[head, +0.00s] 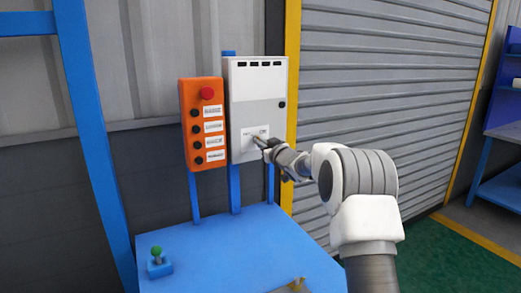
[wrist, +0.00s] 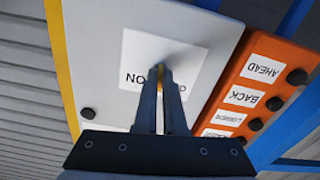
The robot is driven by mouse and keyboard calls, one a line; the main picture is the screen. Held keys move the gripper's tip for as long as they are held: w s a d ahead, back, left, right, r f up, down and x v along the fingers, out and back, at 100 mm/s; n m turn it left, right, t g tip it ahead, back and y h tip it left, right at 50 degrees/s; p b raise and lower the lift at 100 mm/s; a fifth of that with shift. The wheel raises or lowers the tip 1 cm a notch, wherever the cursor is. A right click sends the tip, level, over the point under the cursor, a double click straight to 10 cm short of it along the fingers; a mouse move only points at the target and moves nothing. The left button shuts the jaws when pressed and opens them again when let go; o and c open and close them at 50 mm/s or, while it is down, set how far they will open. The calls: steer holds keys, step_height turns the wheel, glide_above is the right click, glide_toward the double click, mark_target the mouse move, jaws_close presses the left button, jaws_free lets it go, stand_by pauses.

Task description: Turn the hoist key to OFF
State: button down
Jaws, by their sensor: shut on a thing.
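The hoist key (wrist: 160,72) shows only as a thin yellowish sliver between my fingertips. It sits at the white label plate (head: 247,131) low on the light grey box. My gripper (head: 258,142) is shut on the key, reaching in from the right. In the wrist view, my gripper (wrist: 164,82) covers the middle of the label (wrist: 185,50). The word ON, upside down, shows left of the fingers; the lettering on the right is mostly hidden. The key's exact angle cannot be told.
An orange control box (head: 202,125) with a red button (head: 207,93) and several black buttons stands just left of the grey box (head: 240,88). A blue table (head: 225,250) below holds a green-knobbed lever (head: 157,258). A roller shutter (head: 390,80) is at the right.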

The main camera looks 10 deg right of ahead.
steer(key=shift+n+b, duration=1.95)
steer(key=shift+n, duration=1.65)
steer(key=c, duration=1)
jaws_free()
steer(key=v, duration=1.7)
steer(key=shift+s+b, duration=0.2)
steer(key=shift+b, duration=0.25)
